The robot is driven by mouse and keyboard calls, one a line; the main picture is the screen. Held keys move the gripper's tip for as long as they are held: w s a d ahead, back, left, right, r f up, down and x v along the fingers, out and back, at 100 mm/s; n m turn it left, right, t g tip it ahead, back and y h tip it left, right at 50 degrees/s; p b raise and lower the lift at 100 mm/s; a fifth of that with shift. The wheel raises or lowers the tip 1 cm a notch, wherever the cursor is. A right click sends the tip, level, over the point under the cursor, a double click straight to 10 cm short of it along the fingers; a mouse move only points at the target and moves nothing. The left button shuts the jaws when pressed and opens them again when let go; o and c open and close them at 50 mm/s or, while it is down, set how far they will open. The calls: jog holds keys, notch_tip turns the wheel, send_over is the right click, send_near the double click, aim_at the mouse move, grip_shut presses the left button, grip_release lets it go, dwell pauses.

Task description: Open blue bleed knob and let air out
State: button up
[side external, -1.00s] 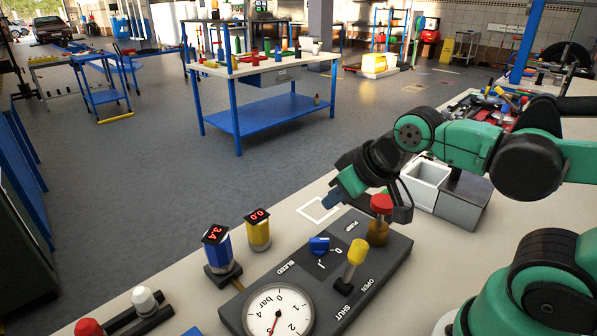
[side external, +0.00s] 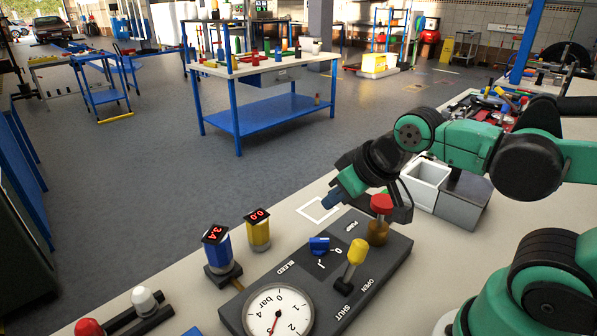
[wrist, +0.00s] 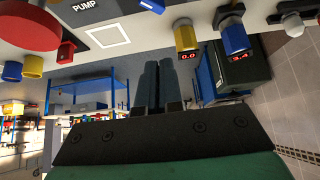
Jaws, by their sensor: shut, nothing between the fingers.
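The blue bleed knob (side external: 319,246) sits on the dark panel (side external: 378,268) beside the BLEED label, with a 0 and 1 scale next to it. My gripper (side external: 328,203) is shut and empty, above the panel's far edge, behind the blue knob and apart from it. In the wrist view my closed fingers (wrist: 157,85) point up the picture with nothing between them. A blue knob shows at the top edge of the wrist view (wrist: 152,5). The pressure gauge (side external: 278,312) has a red needle pointing to the lower left.
A yellow-topped lever (side external: 356,252) stands by the OPEN and SHUT labels. A red knob (side external: 381,204) stands at PUMP. A blue cylinder (side external: 217,250) reads 3.4 and a yellow cylinder (side external: 258,231) reads 0.0. A white square outline (side external: 318,210) marks the bench.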

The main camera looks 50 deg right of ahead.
aim_at(319, 239)
jog(key=o, duration=0.6)
jog(key=shift+w+n+g, duration=0.15)
jog(key=shift+n+g, duration=0.15)
jog(key=shift+n, duration=0.1)
jog(key=n+g, duration=0.1)
jog(key=w+f+n+g, duration=0.1)
jog(key=n+g, duration=0.1)
jog(key=w+f+n+g, duration=0.1)
jog(key=n, duration=0.1)
jog(key=shift+d+f+g, duration=0.1)
jog(key=shift+g, duration=0.2)
jog(key=f+n+g, duration=0.1)
jog(key=n, duration=0.2)
jog(key=shift+w+f+g, duration=0.25)
jog(key=shift+f+g, duration=0.1)
jog(key=shift+g, duration=0.05)
jog(key=shift+f, duration=2.85)
grip_shut()
